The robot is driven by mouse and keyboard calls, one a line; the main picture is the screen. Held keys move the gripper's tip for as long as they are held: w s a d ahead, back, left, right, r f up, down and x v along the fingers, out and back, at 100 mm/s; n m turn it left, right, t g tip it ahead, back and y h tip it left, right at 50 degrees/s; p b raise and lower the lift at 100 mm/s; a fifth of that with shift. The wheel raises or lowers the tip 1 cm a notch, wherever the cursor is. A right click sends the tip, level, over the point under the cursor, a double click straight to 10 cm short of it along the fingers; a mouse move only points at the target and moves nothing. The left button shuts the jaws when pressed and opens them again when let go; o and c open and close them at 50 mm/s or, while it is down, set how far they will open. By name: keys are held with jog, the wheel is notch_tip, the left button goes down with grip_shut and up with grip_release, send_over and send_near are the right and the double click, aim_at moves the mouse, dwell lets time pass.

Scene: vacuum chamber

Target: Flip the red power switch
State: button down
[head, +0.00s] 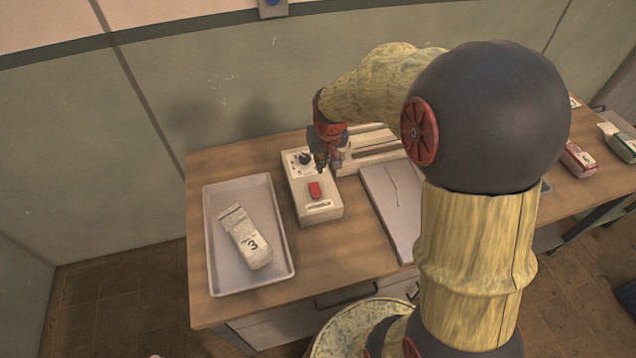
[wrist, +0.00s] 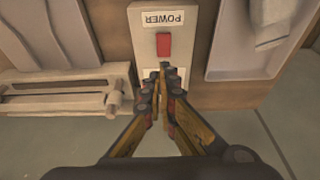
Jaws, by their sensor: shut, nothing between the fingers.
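The red power switch (head: 315,190) sits on the top of a white control box (head: 318,212) on the wooden table. In the wrist view the red switch (wrist: 163,46) is just beyond my fingertips, below a label that reads POWER upside down. My gripper (head: 322,166) hangs over the box, between its black knob (head: 304,158) and the red switch. My gripper (wrist: 162,72) is shut and empty, its fingertips close to the switch. I cannot tell whether the fingertips touch the box.
A white tray (head: 284,274) holding a pale packet marked 3 (head: 246,238) is left of the box. A slatted pale fixture (head: 370,150) and a flat pale board (head: 385,215) are on the right. Red and green packages lie at the far right. The wall is behind the table.

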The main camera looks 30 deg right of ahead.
jog(key=b, duration=0.2)
send_near(318, 189)
jog(key=x, duration=0.5)
jog(key=shift+w+d, duration=0.15)
jog(key=shift+w, duration=0.2)
jog(key=shift+f, duration=0.55)
jog(key=shift+s+f, duration=0.25)
jog(key=shift+f, duration=0.25)
jog(key=shift+w, duration=0.15)
jog(key=shift+w+d+r, duration=0.1)
jog(key=shift+w+r, duration=0.1)
jog(key=shift+w, duration=0.4)
